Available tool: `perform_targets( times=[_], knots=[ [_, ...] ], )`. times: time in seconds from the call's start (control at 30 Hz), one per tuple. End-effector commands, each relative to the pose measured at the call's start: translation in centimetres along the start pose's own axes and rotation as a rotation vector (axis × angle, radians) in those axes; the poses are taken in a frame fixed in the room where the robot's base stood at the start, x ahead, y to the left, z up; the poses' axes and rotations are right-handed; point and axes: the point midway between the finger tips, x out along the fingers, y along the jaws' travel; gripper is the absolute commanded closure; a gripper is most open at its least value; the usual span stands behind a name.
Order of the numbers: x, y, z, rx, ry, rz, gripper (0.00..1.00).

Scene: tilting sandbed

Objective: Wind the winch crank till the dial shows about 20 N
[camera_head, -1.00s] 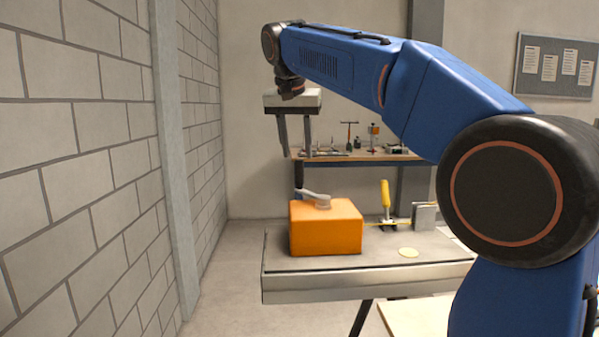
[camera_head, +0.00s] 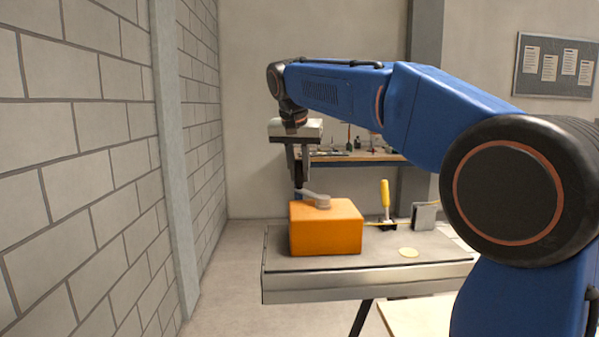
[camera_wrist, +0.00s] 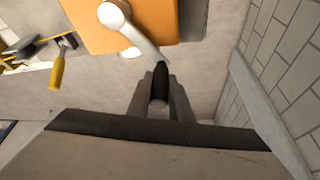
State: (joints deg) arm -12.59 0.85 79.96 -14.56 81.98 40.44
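The orange winch box (camera_head: 326,232) sits on the grey bench; it also shows in the wrist view (camera_wrist: 105,35). Its pale grey crank arm (camera_head: 316,200) lies across the top, pointing to the back left. In the wrist view the crank arm (camera_wrist: 138,35) ends at an upright black handle (camera_wrist: 160,84). My gripper (camera_head: 298,180) points down over that handle. In the wrist view my gripper (camera_wrist: 160,88) has its two fingers apart, one each side of the handle, with gaps visible. I can make out no dial reading.
A yellow-handled tool (camera_head: 385,197) and a grey upright block (camera_head: 424,217) stand right of the box. A pale round disc (camera_head: 408,253) lies on the bench (camera_head: 370,283). A block wall (camera_head: 80,170) runs along the left. A back workbench carries small tools.

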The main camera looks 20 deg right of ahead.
Motion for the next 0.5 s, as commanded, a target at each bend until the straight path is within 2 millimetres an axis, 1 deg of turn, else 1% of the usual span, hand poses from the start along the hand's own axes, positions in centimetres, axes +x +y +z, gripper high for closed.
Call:
perform_targets(
  times=[0.03,0.07,0.27,0.37,0.5],
  knots=[
    [0.0,0.0,0.0,0.0,0.0,0.0,0.96],
    [0.0,0.0,0.0,0.0,0.0,0.0,1.0],
    [0.0,0.1,-0.1,0.012,0.0,0.006,1.0],
    [0.2,0.5,-0.5,0.064,-0.001,0.027,1.0],
    [0.6,1.4,-1.3,0.18,-0.002,0.076,1.0]
  ],
)
